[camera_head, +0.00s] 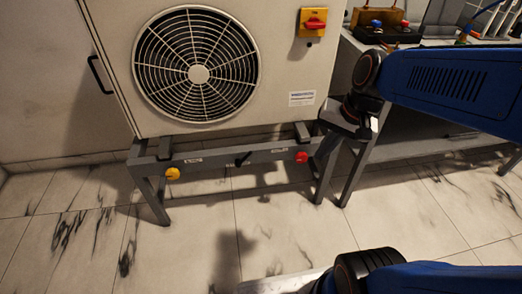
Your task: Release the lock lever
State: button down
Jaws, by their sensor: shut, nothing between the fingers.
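A small black lever (242,159) sits at the middle of the grey stand's front rail, slanting up to the right. It looks like the lock lever, but the labels on the rail are too small to read. A yellow knob (173,174) is on the rail to its left and a red knob (302,157) to its right. My gripper (347,121) is at the end of my blue arm, right of the red knob and apart from the lever. It is shut and empty; its fingertips are hard to make out against the stand.
A cream fan unit (281,77) stands on the grey stand (149,193), with a red switch (314,23) on a yellow plate and a black handle (99,74) at the left. A bench with small devices (378,30) is at the right. The marble floor in front is clear.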

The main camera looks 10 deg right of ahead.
jog(key=w+a+f+m+g+y, duration=0.1)
jog(key=w+f+m+y, duration=0.2)
jog(key=w+f+m, duration=0.4)
jog(key=w+a+f+m+y, duration=0.1)
jog(key=w+f+m+y, duration=0.2)
jog(key=w+f+m, duration=0.5)
jog(key=w, duration=0.7)
jog(key=shift+a+g, duration=0.3)
jog(key=shift+g, duration=0.1)
jog(key=shift+f, duration=0.1)
jog(key=x, duration=1)
jog(key=shift+s+a, duration=0.1)
jog(key=shift+a, duration=0.05)
jog(key=shift+w+a+r, duration=0.25)
jog(key=shift+a+r, duration=0.4)
jog(key=shift+a, duration=0.25)
jog(key=shift+w+a+r, duration=0.2)
jog(key=shift+a+r, duration=0.2)
jog(key=shift+a, duration=0.3)
jog(key=shift+a, duration=0.1)
